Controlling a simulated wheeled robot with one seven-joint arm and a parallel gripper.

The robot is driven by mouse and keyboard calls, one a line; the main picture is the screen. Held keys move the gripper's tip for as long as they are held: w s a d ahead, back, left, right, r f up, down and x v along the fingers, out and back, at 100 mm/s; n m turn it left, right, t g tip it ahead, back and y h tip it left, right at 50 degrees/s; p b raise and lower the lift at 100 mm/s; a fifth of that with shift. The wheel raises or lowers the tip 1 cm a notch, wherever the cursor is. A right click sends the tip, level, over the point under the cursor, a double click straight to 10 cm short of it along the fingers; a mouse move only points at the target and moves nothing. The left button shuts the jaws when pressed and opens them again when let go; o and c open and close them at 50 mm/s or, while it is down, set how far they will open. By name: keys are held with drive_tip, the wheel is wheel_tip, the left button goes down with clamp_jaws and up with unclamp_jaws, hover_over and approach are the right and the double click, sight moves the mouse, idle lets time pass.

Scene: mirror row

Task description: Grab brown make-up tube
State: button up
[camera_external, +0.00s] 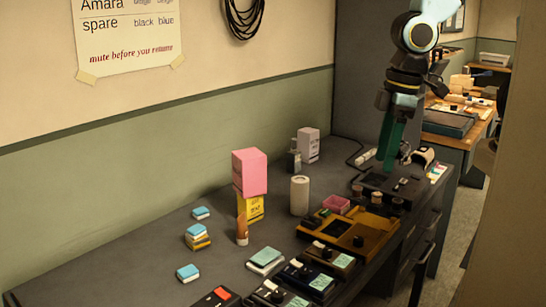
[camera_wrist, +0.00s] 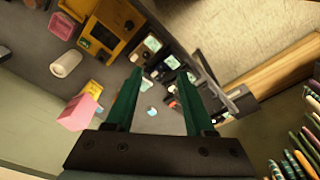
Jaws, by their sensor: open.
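The brown make-up tube (camera_external: 242,228) stands upright on the dark grey desk (camera_external: 130,262), just in front of a yellow box (camera_external: 251,208) with a pink box (camera_external: 250,172) on top. My gripper (camera_external: 388,158) hangs above the far right part of the desk, well to the right of and behind the tube. In the wrist view my gripper (camera_wrist: 161,74) has its two green fingers apart with nothing held between them. The pink box (camera_wrist: 78,112) shows left of the fingers there; I cannot clearly make out the tube in that view.
A cream cylinder (camera_external: 299,195) stands right of the yellow box. A brown-yellow device (camera_external: 347,235) and dark devices (camera_external: 315,279) line the front edge. Small blue-topped blocks (camera_external: 188,273) lie left of the tube. Bare desk lies between them and the wall.

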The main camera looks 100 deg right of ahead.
drive_tip(key=shift+o, duration=1.2)
